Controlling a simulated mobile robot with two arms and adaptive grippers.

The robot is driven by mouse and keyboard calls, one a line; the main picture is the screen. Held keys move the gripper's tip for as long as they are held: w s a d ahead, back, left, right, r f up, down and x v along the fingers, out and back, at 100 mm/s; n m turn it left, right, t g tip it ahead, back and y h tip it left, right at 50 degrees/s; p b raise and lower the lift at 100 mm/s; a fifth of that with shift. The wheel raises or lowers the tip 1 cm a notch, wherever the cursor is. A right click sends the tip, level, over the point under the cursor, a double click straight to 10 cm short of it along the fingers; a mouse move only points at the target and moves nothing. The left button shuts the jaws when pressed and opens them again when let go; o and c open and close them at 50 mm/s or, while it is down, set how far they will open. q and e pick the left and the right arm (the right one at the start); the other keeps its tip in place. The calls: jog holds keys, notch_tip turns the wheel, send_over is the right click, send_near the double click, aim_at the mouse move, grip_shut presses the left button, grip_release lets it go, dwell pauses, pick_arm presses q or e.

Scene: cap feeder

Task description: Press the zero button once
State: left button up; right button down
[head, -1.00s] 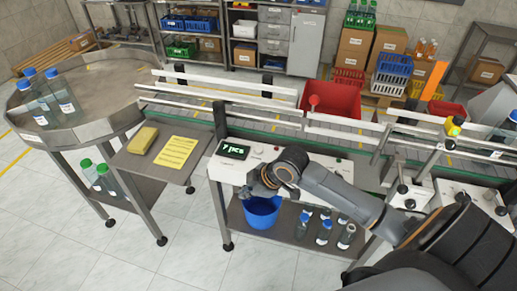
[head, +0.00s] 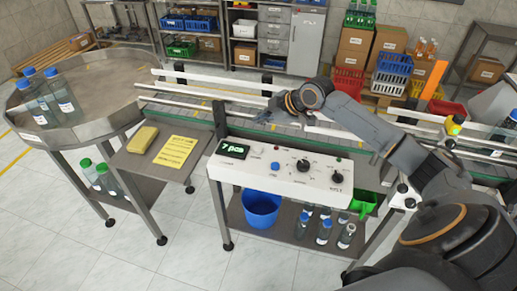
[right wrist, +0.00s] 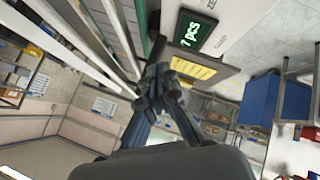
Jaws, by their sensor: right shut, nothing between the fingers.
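The white control panel (head: 222,172) stands in front of the conveyor. Its dark display (head: 233,149) reads "7 pcs" in green; the display also shows in the right wrist view (right wrist: 193,30). A blue button (head: 275,166) sits on the panel, with a small red part (head: 277,148) behind it and black knobs (head: 303,165) to the right. The labels are too small to read, so I cannot tell which is the zero button. My right gripper (head: 266,115) is shut and empty, above the conveyor behind the panel, apart from the buttons. My left gripper is not in view.
White guide rails (head: 225,94) run along the conveyor near my right gripper. A side table with a yellow sponge (head: 142,139) and a yellow sheet (head: 176,152) stands left of the panel. A blue bucket (head: 261,208) and several bottles are below. A round table (head: 95,75) is at the left.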

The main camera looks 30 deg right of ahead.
jog(key=b, duration=0.6)
send_over(261, 149)
notch_tip(261, 149, down, 7)
jog(key=shift+a+r, duration=0.1)
jog(key=shift+r, duration=0.05)
jog(key=shift+f+b, duration=0.4)
jog(key=shift+f, duration=0.6)
jog(key=shift+f, duration=0.1)
jog(key=shift+f, duration=0.3)
jog(key=shift+s+f, duration=0.1)
jog(key=shift+f, duration=0.4)
dwell(0.8)
jog(key=shift+r+p, duration=0.7)
jog(key=shift+r, duration=0.2)
